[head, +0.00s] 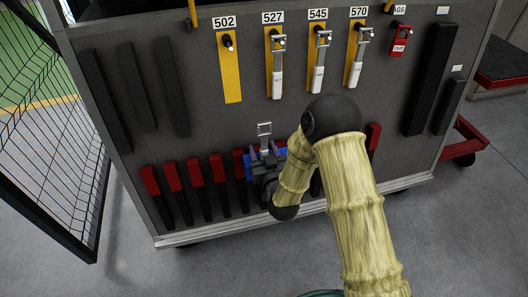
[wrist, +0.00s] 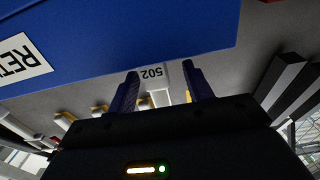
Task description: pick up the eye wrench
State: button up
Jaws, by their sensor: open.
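My gripper (head: 265,154) is open, low in front of the grey cart, its fingers pointing up. A small silver piece with a square frame (head: 264,130) shows just above and between the fingers; I cannot tell whether it touches them. Similar silver pieces with white tags hang on yellow strips under 527 (head: 276,75), 545 (head: 319,70) and 570 (head: 355,66). The yellow strip under 502 (head: 231,75) has a hook and nothing hanging. I cannot tell for certain which piece is the eye wrench. In the wrist view my open fingers (wrist: 160,85) frame an upside-down 502 label (wrist: 152,73).
Several red-topped dark blocks (head: 195,172) line the cart's lower front, close to my gripper. A red tag (head: 399,40) hangs at upper right. A mesh panel (head: 55,140) stands left. A blue surface with a white label (wrist: 22,56) fills the wrist view's upper left.

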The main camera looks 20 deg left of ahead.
aim_at(265, 125)
jog(key=shift+w, duration=0.15)
grip_shut()
notch_tip(265, 125, up, 10)
jog(key=p, duration=0.3)
jog(key=shift+w+d, duration=0.15)
jog(key=shift+d, duration=0.1)
jog(key=shift+s+a, duration=0.2)
jog(key=shift+a, duration=0.05)
